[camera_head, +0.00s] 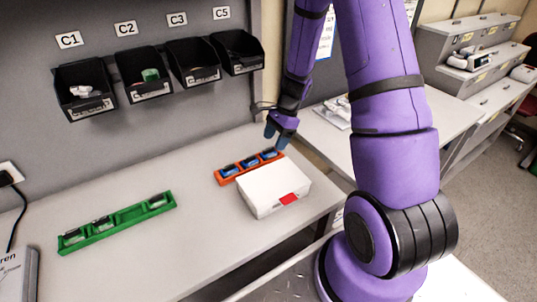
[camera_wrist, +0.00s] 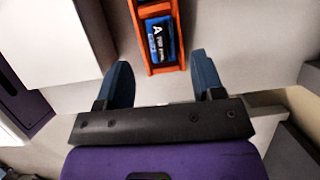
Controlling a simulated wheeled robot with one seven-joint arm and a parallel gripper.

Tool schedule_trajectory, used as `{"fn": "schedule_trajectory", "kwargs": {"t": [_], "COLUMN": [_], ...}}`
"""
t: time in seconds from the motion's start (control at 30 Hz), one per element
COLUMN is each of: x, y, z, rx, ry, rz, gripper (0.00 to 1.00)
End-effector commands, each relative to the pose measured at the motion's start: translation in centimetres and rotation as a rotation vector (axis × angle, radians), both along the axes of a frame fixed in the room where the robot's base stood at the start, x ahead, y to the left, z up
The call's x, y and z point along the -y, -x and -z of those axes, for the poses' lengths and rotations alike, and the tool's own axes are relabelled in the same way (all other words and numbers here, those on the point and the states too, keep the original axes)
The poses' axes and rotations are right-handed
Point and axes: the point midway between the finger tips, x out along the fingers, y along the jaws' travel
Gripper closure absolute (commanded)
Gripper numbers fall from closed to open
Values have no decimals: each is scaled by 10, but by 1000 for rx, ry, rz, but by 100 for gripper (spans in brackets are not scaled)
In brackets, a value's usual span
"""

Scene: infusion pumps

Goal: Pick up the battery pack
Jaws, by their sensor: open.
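Blue battery packs (camera_head: 250,162) sit in a row in an orange tray (camera_head: 219,179) on the table. In the wrist view, one blue battery pack (camera_wrist: 160,42) with a white letter A lies near the end of the orange tray (camera_wrist: 166,70). My gripper (camera_head: 279,138) is above the tray's far right end, apart from the packs. In the wrist view my gripper (camera_wrist: 160,62) has its two blue fingers spread wide, one on each side of the tray's end, with nothing between them held.
A white box (camera_head: 272,192) with a red label stands right in front of the orange tray. A green tray (camera_head: 130,217) with several greyish items lies at the left. Black bins (camera_head: 143,88) hang on the wall behind. The table between the trays is clear.

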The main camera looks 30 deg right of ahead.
Motion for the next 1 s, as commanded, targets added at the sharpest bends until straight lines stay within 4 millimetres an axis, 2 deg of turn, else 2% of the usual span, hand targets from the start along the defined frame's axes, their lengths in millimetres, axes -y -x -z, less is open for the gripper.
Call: {"fn": "schedule_trajectory", "kwargs": {"t": [0.2, 0.5, 0.57, 0.73, 0.8, 1.0], "x": [-10, -12, -12, -12, -12, -12], "y": [-2, -2, -2, -2, -2, -2], "z": [26, 29, 29, 29, 29, 29], "rx": [-2, 0, 0, 0, 1, 1], "ry": [-1, 0, 0, 0, 0, 0], "rz": [1, 0, 0, 0, 0, 0], "gripper": [38, 38, 50, 89, 99, 99]}}
